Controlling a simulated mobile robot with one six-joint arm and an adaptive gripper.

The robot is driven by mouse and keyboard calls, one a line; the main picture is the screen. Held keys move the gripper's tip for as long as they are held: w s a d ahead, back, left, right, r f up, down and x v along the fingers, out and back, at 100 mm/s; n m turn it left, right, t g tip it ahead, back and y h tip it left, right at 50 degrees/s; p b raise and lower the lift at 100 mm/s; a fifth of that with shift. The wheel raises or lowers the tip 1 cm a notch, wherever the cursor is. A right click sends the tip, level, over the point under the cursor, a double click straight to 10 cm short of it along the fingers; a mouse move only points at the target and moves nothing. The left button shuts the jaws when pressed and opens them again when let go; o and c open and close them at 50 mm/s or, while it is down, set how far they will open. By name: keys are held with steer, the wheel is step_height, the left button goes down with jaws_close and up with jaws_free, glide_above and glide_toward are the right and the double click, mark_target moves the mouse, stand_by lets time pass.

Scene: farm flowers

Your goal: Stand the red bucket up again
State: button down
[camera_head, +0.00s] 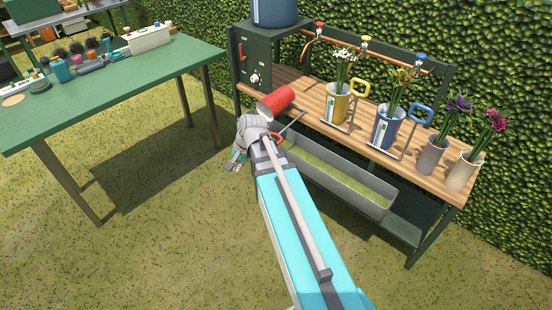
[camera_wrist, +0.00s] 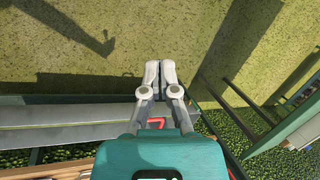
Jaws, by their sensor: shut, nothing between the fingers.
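The red bucket (camera_head: 274,103) lies on its side at the left end of the wooden bench top (camera_head: 315,107), its pale open end facing left. A small red loop (camera_head: 276,137), perhaps a handle, shows below it beside my arm. My gripper (camera_head: 236,163) hangs off the bench's front left corner, below and left of the bucket, apart from it. In the wrist view, my gripper (camera_wrist: 160,66) has its fingers together, empty, over the grass. The bucket's body is not clearly seen there.
A yellow bucket (camera_head: 337,106) and a blue bucket (camera_head: 384,131) with flowers stand upright to the right, beside two pale pots. A grey trough (camera_head: 340,184) sits below the bench top. A green cabinet (camera_head: 258,62) stands behind. A green table (camera_head: 120,82) is left, with grass between.

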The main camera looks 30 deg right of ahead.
steer(key=w+d+f+m+t+b, duration=0.3)
steer(key=d+f+m+b, duration=0.3)
steer(key=d+m+b, duration=0.1)
steer(key=w+d+f+m+t+b, duration=0.3)
steer(key=d+f+m+b, duration=0.4)
steer(key=d+b, duration=0.3)
steer(key=w+d+f+m+t+y+b, duration=0.1)
steer(key=w+d+f+m+b, duration=0.3)
steer(key=d+m+b, duration=0.5)
steer(key=d+f+t, duration=0.1)
steer(key=d+f, duration=0.1)
steer(key=d, duration=0.1)
steer(key=shift+w+d+f+t, duration=0.15)
steer(key=shift+w+f+t, duration=0.15)
steer(key=shift+w+t, duration=0.1)
steer(key=b+x, duration=0.5)
steer(key=x, duration=0.5)
steer(key=shift+w+r+p, duration=0.15)
steer(key=shift+r+p, duration=0.75)
steer(key=shift+r, duration=0.05)
steer(key=shift+w+r+p, duration=0.2)
steer(key=shift+r+p, duration=0.7)
steer(key=shift+r, duration=0.05)
